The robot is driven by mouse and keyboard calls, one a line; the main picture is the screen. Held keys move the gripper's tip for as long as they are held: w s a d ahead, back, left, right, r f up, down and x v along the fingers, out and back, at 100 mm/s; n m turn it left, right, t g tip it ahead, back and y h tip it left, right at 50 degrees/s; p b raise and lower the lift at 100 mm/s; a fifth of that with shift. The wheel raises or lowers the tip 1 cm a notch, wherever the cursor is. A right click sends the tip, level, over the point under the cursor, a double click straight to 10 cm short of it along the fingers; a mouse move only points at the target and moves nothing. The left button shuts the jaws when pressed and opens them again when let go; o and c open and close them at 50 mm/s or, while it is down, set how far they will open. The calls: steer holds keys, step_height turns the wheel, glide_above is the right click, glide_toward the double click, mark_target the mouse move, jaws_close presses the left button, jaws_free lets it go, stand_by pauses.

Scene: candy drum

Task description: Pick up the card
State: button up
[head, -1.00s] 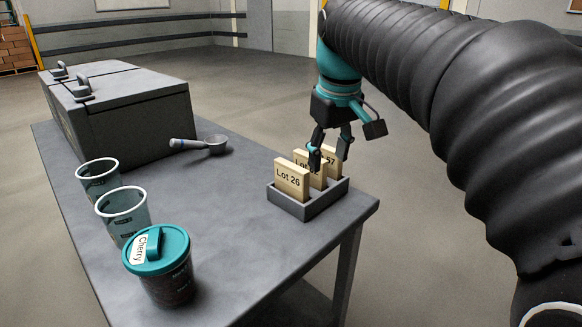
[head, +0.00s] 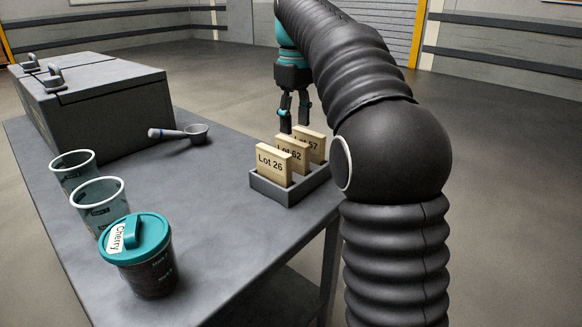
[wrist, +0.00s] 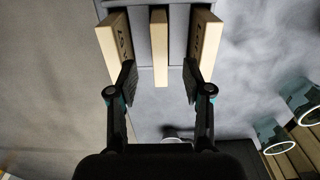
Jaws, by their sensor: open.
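Three pale wooden cards stand upright in a grey slotted rack (head: 289,195) at the table's right end. The front one reads "Lot 26" (head: 272,163), the middle one "Lot 62" (head: 291,154), the rear one "Lot 57" (head: 311,144). My gripper (head: 294,122) is open and empty, pointing down at the far side of the rack. In the wrist view the fingers (wrist: 159,80) straddle the line of the middle card (wrist: 159,48), each fingertip overlapping the end of an outer card, left (wrist: 116,45) and right (wrist: 207,45). I cannot tell whether they touch.
A teal-lidded cup labelled Cherry (head: 140,258) and two open cups (head: 101,205), (head: 73,170) stand along the table's left side. A scoop (head: 180,133) lies by a large grey lidded box (head: 105,110). The table (head: 225,240) is clear left of the rack.

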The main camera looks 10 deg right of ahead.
mark_target(292, 153)
step_height(292, 153, down, 3)
steer(key=shift+f+b, duration=0.15)
steer(key=shift+b, duration=0.15)
steer(key=f, duration=0.3)
steer(key=f+b, duration=0.1)
steer(key=shift+w+a+f, duration=0.15)
steer(key=shift+w+a, duration=0.15)
steer(key=shift+w, duration=0.05)
steer(key=shift+f, duration=0.55)
jaws_close()
